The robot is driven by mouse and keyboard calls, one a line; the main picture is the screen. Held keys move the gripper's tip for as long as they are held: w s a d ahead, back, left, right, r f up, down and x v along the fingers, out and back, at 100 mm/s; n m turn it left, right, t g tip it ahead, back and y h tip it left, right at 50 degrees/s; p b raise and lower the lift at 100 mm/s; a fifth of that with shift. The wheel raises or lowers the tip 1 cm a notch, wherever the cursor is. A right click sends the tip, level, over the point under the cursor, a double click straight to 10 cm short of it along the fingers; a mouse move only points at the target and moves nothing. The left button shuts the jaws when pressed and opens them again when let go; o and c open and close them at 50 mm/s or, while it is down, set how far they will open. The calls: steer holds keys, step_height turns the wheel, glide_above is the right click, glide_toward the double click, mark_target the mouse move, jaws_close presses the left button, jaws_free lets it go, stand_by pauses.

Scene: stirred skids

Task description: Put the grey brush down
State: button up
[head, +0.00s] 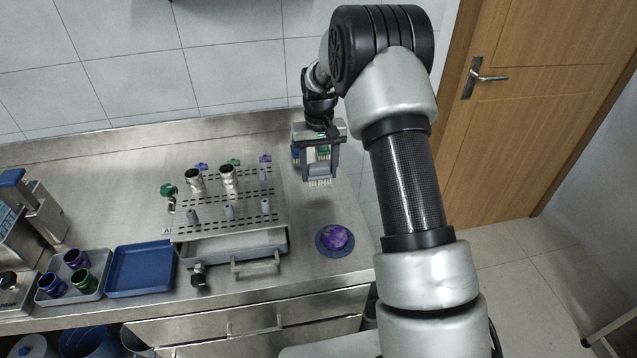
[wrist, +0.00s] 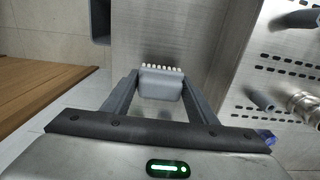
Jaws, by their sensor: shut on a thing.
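The grey brush (head: 319,172) is a small grey block with pale bristles. My gripper (head: 320,165) is shut on it and holds it at the right end of the steel counter (head: 310,210), bristles down in the head view. In the wrist view the brush (wrist: 161,84) sits between the two fingertips (wrist: 160,88), its row of bristles at the top of the picture. I cannot tell how high it is above the counter.
A perforated metal rack (head: 230,210) with metal cylinders and pegs stands left of my gripper. A round blue pad (head: 322,250) with a purple item (head: 334,237) lies nearer the front. An empty blue tray (head: 140,270) and a grey tray (head: 97,285) with cups are further left.

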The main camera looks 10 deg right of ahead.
mark_target(319, 182)
steer(key=shift+f, duration=2.15)
steer(key=shift+f, duration=0.1)
steer(key=shift+f, duration=0.15)
steer(key=o, duration=1.1)
